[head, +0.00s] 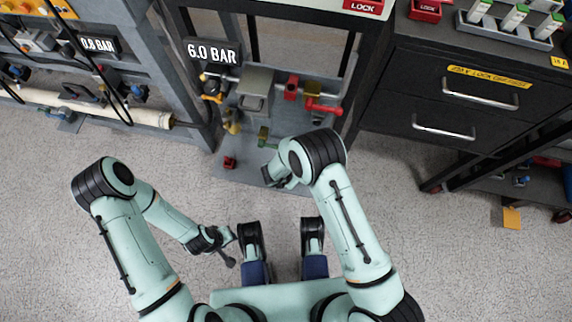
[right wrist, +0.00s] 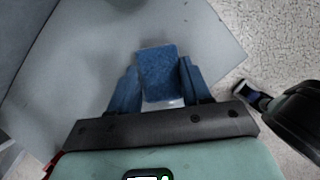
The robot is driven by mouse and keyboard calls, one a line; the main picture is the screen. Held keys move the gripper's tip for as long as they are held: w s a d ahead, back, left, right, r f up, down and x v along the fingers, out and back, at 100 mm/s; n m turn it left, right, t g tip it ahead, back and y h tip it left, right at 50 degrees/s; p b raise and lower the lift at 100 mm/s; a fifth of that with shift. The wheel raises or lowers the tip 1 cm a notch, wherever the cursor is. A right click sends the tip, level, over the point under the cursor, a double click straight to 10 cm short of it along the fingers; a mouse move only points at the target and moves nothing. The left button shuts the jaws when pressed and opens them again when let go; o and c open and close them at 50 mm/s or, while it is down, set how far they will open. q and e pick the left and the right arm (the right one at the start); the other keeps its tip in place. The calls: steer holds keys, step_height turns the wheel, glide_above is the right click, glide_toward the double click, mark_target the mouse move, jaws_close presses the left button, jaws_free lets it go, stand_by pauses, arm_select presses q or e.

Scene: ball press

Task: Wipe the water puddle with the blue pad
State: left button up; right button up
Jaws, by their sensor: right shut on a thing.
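The blue pad (right wrist: 158,72) is between the two blue fingers of my right gripper (right wrist: 160,82) in the right wrist view. The gripper is shut on it, above or against a pale grey plate (right wrist: 205,40); I cannot tell whether the pad touches the plate. In the head view my right gripper (head: 272,178) is at the front of the press base, and the pad is hidden there. My left gripper (head: 228,250) hangs low over the floor, apart from the press; its jaws are too small to read. I cannot make out the water puddle clearly in either view.
The press (head: 257,88) with a 6.0 BAR display (head: 213,52) and a red handle (head: 322,105) stands ahead. A dark drawer cabinet (head: 450,90) is at the right. A pipe bench (head: 75,100) is at the left.

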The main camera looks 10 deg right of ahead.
steer(key=shift+s+d, duration=0.15)
steer(key=shift+d, duration=0.15)
